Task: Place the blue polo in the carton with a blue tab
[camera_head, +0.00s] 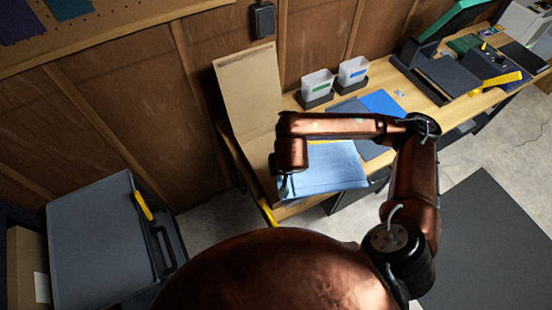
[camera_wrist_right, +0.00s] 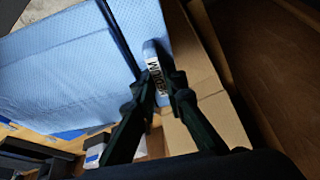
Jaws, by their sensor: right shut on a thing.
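The light-blue polo (camera_head: 335,168) lies flat-looking and folded at the near left end of the wooden table, beside the cardboard. It fills the left of the right wrist view (camera_wrist_right: 70,70). My right gripper (camera_head: 285,187) is shut on the polo's edge, at a white size strip (camera_wrist_right: 156,68); its fingers (camera_wrist_right: 163,82) flank the strip. Whether the polo is raised is unclear. An open cardboard carton (camera_head: 247,90) has a tall upright flap; my arm and the polo hide much of it. I cannot make out a blue tab on it. My left gripper is not in view.
Two small white bins, one with a green label (camera_head: 317,84) and one with a blue label (camera_head: 353,71), stand at the wall. Darker and brighter blue folded items (camera_head: 383,103) lie beside the polo. A dark lidded box (camera_head: 95,240) stands at lower left.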

